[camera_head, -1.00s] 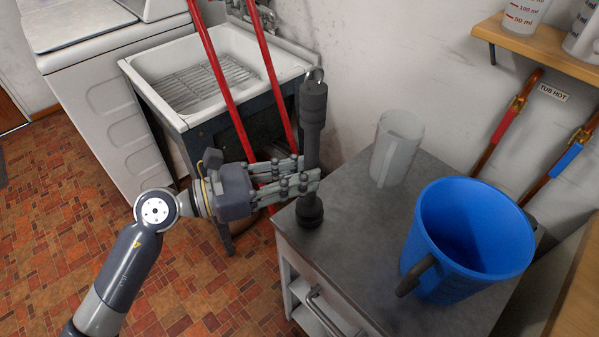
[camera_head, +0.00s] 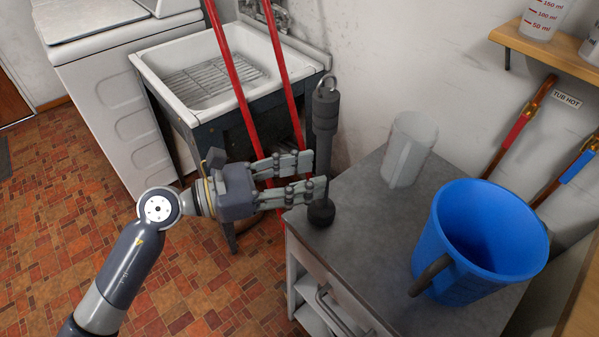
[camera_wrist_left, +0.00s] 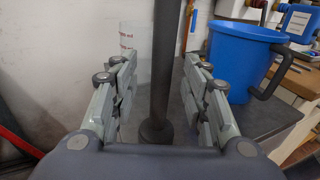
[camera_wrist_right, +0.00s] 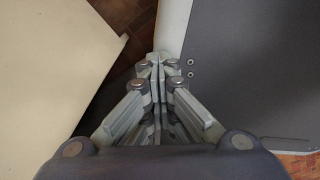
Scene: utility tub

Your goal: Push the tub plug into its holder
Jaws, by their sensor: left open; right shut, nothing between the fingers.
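In the left wrist view the stem (camera_wrist_left: 164,70) stands between the fingers with gaps on both sides. My right gripper (camera_wrist_right: 157,62) is shut and empty.
A blue bucket (camera_head: 425,245) and a clear jug (camera_head: 410,150) stand on the cabinet top (camera_head: 375,230), right of the post. Red pipes (camera_head: 232,75) and a white utility tub (camera_head: 165,82) are behind my left gripper. A wooden shelf (camera_head: 540,45) is at upper right.

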